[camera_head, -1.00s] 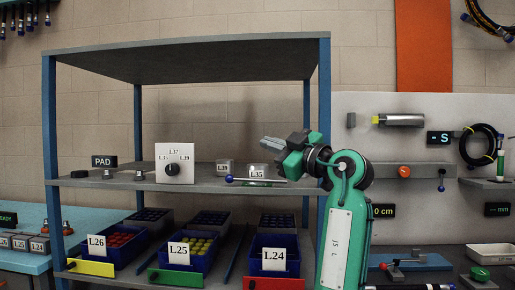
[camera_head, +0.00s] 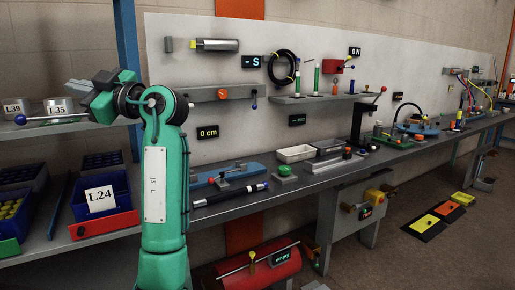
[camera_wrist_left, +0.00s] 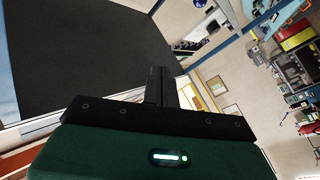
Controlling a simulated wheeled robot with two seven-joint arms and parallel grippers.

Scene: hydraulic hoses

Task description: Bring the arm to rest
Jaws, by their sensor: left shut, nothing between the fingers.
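My left gripper (camera_head: 74,87) is in the left of the head view, at the end of my green arm. It points left, in front of the rack's middle shelf, and its fingers are shut and empty. The shut fingers also show in the left wrist view (camera_wrist_left: 160,75), above the dark gripper body. Small blocks marked L35 (camera_head: 58,107) and L39 (camera_head: 17,108) sit on the shelf near the gripper in the picture; the depth gap is unclear. My right gripper is not in view.
A blue bin marked L24 (camera_head: 122,193) stands on the lower shelf. A long grey workbench (camera_head: 310,182) with fixtures, a white tray (camera_head: 295,154) and a black hose (camera_head: 283,67) above runs to the right. A red drum (camera_head: 262,272) sits under it. Floor at the right is partly clear.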

